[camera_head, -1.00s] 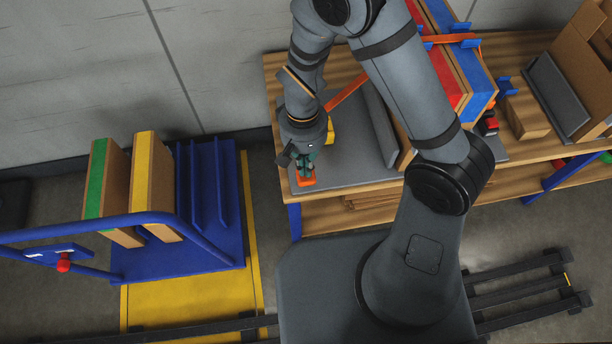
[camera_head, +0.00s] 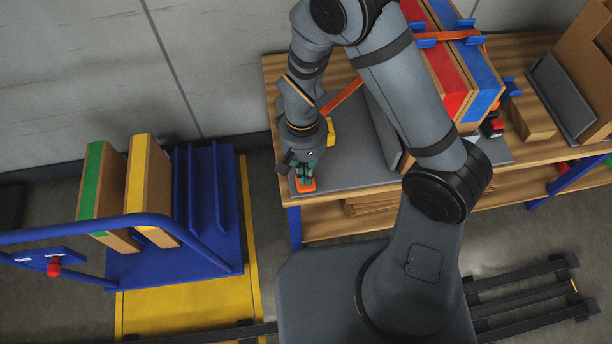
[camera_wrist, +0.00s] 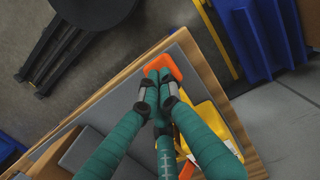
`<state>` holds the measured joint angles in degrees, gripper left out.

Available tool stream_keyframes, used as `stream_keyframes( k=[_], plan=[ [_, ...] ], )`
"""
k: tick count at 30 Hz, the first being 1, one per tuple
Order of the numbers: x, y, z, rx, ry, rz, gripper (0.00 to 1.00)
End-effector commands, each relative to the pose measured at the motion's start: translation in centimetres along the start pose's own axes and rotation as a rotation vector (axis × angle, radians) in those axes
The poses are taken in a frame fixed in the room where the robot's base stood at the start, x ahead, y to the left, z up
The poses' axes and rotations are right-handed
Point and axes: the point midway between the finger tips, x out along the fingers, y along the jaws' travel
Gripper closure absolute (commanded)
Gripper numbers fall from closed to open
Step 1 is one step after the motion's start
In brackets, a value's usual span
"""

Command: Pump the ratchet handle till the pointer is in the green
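The orange end of the ratchet handle (camera_head: 305,186) is near the left front of the workbench; it also shows in the wrist view (camera_wrist: 165,68). My gripper (camera_head: 304,176) is over it, its teal fingers close together with their tips (camera_wrist: 158,78) around the orange end. The fingers hide most of the handle. The yellow ratchet body (camera_head: 331,131) stands just behind, and it shows beside the fingers in the wrist view (camera_wrist: 208,122). An orange strap (camera_head: 343,95) runs from it to the red and blue striped boxes (camera_head: 462,75). I cannot make out the pointer or its green zone.
A blue trolley (camera_head: 225,235) with green-striped and yellow-striped boxes stands left on a yellow floor patch (camera_head: 190,305). A grey upright plate (camera_head: 383,125) stands right of the gripper. Cardboard boxes (camera_head: 528,112) are farther right. Bare floor separates trolley and bench.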

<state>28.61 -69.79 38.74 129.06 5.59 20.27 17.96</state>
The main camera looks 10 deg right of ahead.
Motion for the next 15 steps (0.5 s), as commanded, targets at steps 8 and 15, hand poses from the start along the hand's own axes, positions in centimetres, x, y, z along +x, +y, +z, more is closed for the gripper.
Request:
stream_keyframes(
  k=[8, 15],
  plan=[
    [-1.3, -0.1, -2.9, -0.001, 0.008, -0.003, 1.0],
    [-1.2, -0.1, -2.9, -0.002, 0.009, -0.003, 1.0]
  ],
)
